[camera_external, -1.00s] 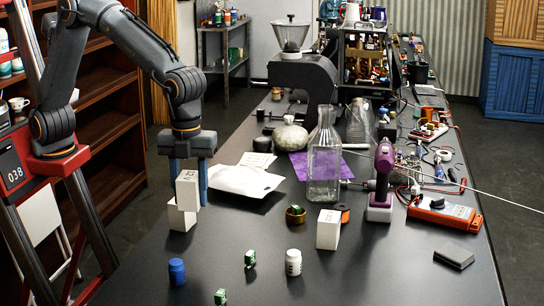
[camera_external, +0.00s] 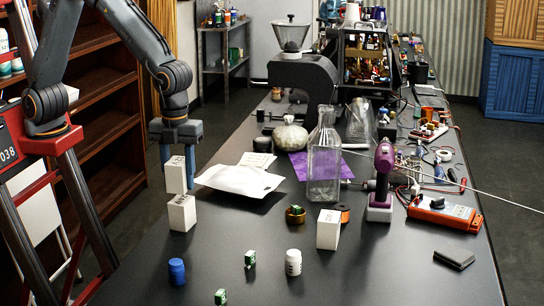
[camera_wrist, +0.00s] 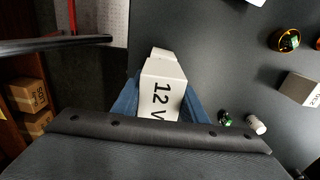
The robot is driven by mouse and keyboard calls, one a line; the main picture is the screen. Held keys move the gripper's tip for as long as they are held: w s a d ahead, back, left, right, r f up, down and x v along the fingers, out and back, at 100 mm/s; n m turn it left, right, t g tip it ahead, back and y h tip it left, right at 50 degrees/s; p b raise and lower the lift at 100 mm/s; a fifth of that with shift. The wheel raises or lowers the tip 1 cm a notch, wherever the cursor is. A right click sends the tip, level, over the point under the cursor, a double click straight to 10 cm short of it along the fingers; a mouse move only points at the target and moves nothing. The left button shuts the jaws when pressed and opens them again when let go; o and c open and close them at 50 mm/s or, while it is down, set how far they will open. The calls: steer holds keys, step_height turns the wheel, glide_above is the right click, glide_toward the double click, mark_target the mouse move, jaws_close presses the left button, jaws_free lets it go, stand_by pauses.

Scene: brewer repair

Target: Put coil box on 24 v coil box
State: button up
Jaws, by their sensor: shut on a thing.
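My gripper (camera_external: 176,160) points down at the left edge of the dark table and is shut on a white box (camera_external: 175,175). In the wrist view this held box (camera_wrist: 163,88) reads "12 V" and sits between the blue fingers. A second white box (camera_external: 182,213) stands upright on the table, just below and in front of the held one in the picture. Its label is too small to read surely. Whether the two boxes touch cannot be told. In the wrist view a white piece (camera_wrist: 160,53) shows past the held box.
A third white box (camera_external: 328,230) stands right of centre.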

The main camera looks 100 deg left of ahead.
steer(key=shift+f+p, duration=0.3)
steer(key=shift+f, duration=1.05)
steer(key=shift+f, duration=0.15)
steer(key=o, duration=1.2)
